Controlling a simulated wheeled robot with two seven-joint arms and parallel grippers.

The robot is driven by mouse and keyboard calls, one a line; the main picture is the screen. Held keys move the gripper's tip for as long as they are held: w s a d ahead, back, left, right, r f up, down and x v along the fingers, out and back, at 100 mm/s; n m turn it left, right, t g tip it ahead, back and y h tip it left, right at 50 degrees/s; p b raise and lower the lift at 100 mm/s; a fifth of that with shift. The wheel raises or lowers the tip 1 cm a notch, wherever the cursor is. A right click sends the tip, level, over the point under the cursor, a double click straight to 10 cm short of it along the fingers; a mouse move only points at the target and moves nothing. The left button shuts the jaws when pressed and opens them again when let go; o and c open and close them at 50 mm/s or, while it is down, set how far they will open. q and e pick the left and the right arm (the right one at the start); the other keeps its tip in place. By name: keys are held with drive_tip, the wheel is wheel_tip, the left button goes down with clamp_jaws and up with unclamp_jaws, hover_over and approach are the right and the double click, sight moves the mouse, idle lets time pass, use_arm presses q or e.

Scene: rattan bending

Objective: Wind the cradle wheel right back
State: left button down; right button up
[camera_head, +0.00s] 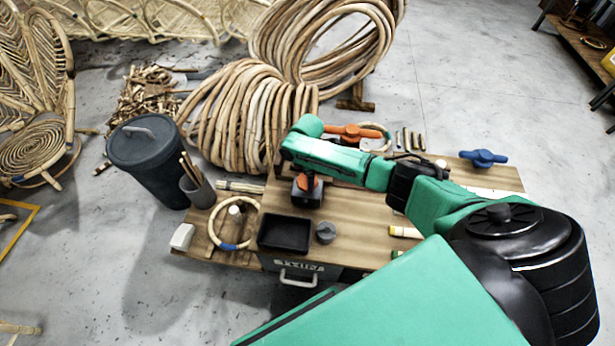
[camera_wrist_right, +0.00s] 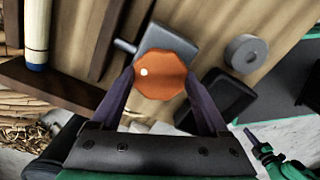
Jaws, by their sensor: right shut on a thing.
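A small orange wheel (camera_wrist_right: 160,79) with a light dot on its face sits at a dark grey block (camera_wrist_right: 165,42), which I take for the cradle. In the head view the wheel (camera_head: 307,182) shows only in part below my right forearm, above the grey block (camera_head: 308,198) on the wooden bench. My right gripper (camera_wrist_right: 158,82) is shut on the wheel, one finger on each side. In the head view my right wrist hides the fingers. My left gripper cannot be made out in the head view. A green and dark part of mine shows small in the wrist view.
A black tray (camera_head: 284,234) and a grey cylinder (camera_head: 326,232) stand in front of the block. An orange handle (camera_head: 356,131) and a blue handle (camera_head: 483,157) are at the bench's back. A rattan ring (camera_head: 216,240) lies left. Behind stand large rattan coils (camera_head: 240,115).

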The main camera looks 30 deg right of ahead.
idle(0.3)
drive_tip(key=o, duration=1.2)
drive_tip(key=shift+o, duration=0.2)
drive_tip(key=shift+r, duration=0.4)
wheel_tip(320, 180, up, 4)
drive_tip(key=shift+w+f+p, duration=0.1)
drive_tip(key=shift+f+p, duration=0.1)
drive_tip(key=shift+p, duration=0.7)
use_arm(q)
drive_tip(key=r+p, duration=0.1)
drive_tip(key=s+r+p, duration=0.1)
drive_tip(key=r, duration=0.1)
drive_tip(key=shift+s+a+r, duration=0.1)
drive_tip(key=shift+s, duration=0.05)
use_arm(e)
wheel_tip(320, 180, up, 10)
drive_tip(key=shift+r, duration=0.1)
